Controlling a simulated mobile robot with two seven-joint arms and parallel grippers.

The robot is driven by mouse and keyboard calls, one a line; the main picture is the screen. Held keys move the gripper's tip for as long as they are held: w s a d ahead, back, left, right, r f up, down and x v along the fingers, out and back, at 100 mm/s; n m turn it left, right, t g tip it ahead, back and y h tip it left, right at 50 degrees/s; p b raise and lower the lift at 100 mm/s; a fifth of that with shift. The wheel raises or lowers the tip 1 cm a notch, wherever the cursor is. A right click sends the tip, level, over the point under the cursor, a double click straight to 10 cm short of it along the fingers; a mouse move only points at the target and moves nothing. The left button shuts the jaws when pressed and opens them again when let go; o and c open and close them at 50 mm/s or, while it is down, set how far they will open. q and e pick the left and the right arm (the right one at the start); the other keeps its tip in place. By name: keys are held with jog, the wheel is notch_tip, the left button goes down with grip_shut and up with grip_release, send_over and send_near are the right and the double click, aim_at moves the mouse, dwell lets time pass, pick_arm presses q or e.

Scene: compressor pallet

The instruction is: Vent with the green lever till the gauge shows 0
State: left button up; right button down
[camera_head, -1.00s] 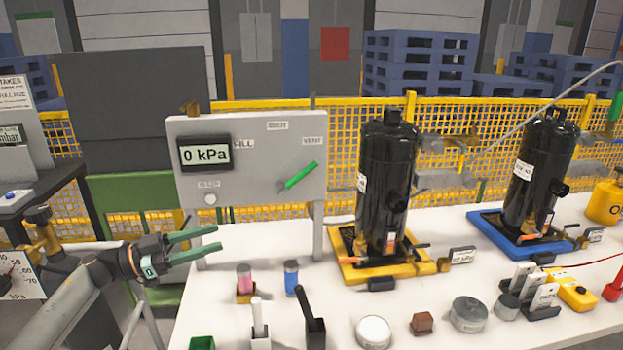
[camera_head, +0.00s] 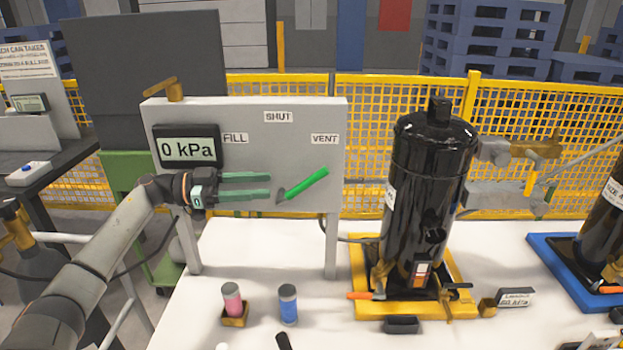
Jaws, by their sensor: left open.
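The green lever (camera_head: 305,185) is on the front of the grey panel (camera_head: 250,118). It slants up to the right, its tip below the VENT label (camera_head: 325,139). The FILL label (camera_head: 235,138) is at the left and the SHUT label (camera_head: 278,117) at the top. The gauge (camera_head: 187,147) on the panel reads 0 kPa. My left gripper (camera_head: 270,187) is open, its two green fingers pointing right in front of the panel, with the tips just left of the lever's lower end. I cannot tell whether they touch it. My right gripper is not in view.
A black compressor (camera_head: 428,170) stands in a yellow tray (camera_head: 362,280) right of the panel. A blue tray (camera_head: 555,262) is at far right.

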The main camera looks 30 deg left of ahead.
aim_at(301, 184)
pick_arm(q)
jog(key=p+x, duration=0.1)
jog(key=x, duration=0.9)
jog(key=shift+w+d, duration=0.1)
jog(key=shift+d, duration=0.05)
grip_shut()
dwell(1.0)
